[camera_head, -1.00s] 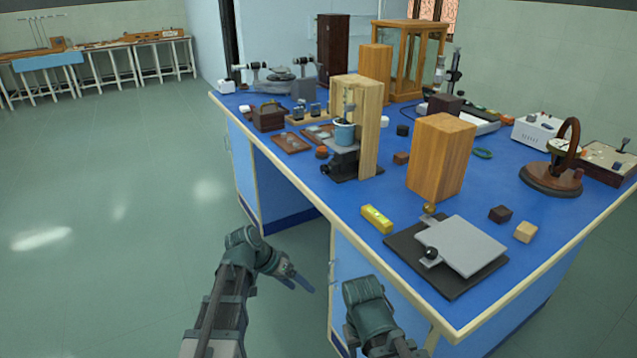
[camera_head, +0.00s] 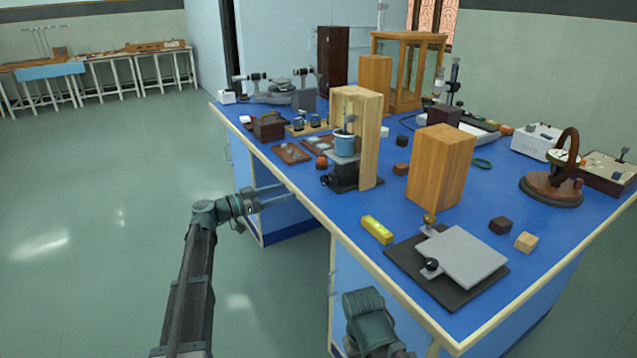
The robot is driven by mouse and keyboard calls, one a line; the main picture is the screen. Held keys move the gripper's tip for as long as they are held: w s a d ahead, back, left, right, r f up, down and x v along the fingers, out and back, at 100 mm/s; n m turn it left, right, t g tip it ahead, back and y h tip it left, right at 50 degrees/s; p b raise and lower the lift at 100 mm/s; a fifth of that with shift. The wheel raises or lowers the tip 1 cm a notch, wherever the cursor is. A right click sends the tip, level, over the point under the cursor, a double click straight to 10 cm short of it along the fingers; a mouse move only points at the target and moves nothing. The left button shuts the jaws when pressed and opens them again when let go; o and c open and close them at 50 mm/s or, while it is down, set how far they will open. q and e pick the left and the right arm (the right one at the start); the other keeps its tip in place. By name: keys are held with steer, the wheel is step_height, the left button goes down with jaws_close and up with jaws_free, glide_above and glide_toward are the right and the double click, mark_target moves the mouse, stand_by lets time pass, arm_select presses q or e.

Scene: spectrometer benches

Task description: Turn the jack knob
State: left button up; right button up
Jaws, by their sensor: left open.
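A small lab jack (camera_head: 344,170) stands on the blue bench, with a blue-grey cup (camera_head: 344,145) on its top and a dark knob (camera_head: 325,181) on its left side. A second, lower jack with a grey plate (camera_head: 462,256) lies on a dark base nearer the front, with a round black knob (camera_head: 431,264) at its left. My left gripper (camera_head: 287,194) is open and empty, its two fingers pointing right, at the bench's left edge. It is apart from both knobs. Part of my right arm shows at the bottom; its fingers are out of view.
A yellow level (camera_head: 377,229) lies near the front edge of the blue bench (camera_head: 345,215). Brown trays (camera_head: 291,153) lie left of the small jack.

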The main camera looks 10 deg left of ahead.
mark_target(322, 180)
arm_select(q)
steer(key=x, duration=1.2)
steer(key=shift+w+d, duration=0.2)
steer(key=shift+d, duration=0.1)
steer(key=shift+c, duration=0.2)
jaws_close()
